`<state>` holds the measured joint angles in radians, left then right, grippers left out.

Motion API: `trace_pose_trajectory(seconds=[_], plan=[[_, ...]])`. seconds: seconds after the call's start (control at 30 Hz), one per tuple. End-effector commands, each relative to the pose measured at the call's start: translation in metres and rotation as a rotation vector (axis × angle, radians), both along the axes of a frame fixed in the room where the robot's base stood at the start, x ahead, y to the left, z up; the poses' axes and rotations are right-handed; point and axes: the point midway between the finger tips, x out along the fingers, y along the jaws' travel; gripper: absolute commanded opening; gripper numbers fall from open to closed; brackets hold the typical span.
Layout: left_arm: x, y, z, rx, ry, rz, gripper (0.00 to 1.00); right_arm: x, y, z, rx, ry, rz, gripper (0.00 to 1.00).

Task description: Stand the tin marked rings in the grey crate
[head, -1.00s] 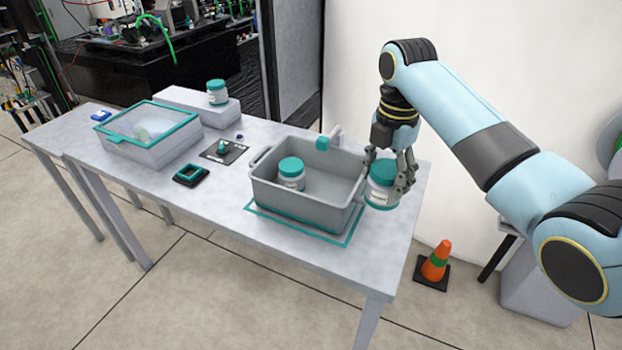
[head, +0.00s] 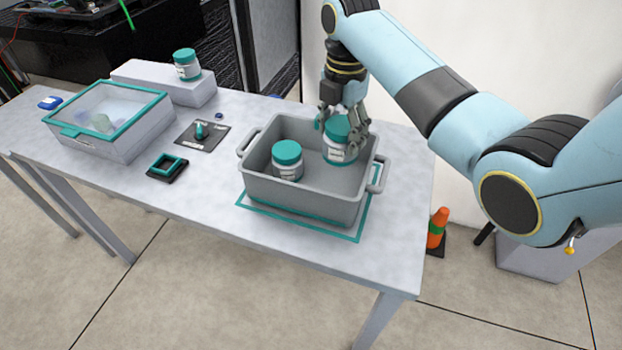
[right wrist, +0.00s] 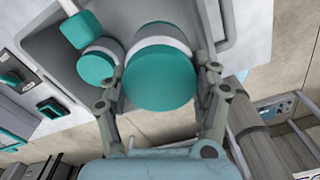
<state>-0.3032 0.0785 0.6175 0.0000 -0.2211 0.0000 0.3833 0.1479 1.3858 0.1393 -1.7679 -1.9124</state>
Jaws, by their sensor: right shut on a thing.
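The grey crate (head: 292,203) stands on the table inside a teal outline. A white tin with a teal lid (head: 287,160) stands upright in its left part. My right gripper (head: 346,122) is shut on a second white tin with a teal lid (head: 340,150), held upright within the crate's back right part. I cannot tell whether its base touches the crate floor. The right wrist view shows the held tin (right wrist: 160,75) between the fingers, with the other tin (right wrist: 97,65) close beside it. The tin labels are too small to read. My left gripper is out of view.
A third tin (head: 186,64) stands on a pale block (head: 160,82). A teal-framed clear-lidded box (head: 125,135), a small teal square frame (head: 168,166) and a dark pad (head: 210,140) lie left of the crate. An orange cone (head: 437,228) stands on the floor.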

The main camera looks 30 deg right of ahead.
Motion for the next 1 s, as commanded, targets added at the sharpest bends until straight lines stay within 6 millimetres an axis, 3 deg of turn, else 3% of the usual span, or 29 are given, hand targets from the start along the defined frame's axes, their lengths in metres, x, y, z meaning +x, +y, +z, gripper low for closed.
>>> trace_pose_trajectory(seconds=[0.07,0.17,0.6,1.0], plan=[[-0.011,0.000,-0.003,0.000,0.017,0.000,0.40,-0.001,0.000,-0.014,0.001,0.003,0.000,0.30],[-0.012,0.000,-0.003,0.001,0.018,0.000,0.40,-0.001,0.000,-0.033,0.000,0.003,0.000,0.30],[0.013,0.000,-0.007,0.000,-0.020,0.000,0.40,-0.001,0.000,-0.094,0.000,0.002,0.000,0.30],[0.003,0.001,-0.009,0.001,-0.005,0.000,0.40,0.000,0.000,-0.101,0.000,0.000,0.000,0.30]])
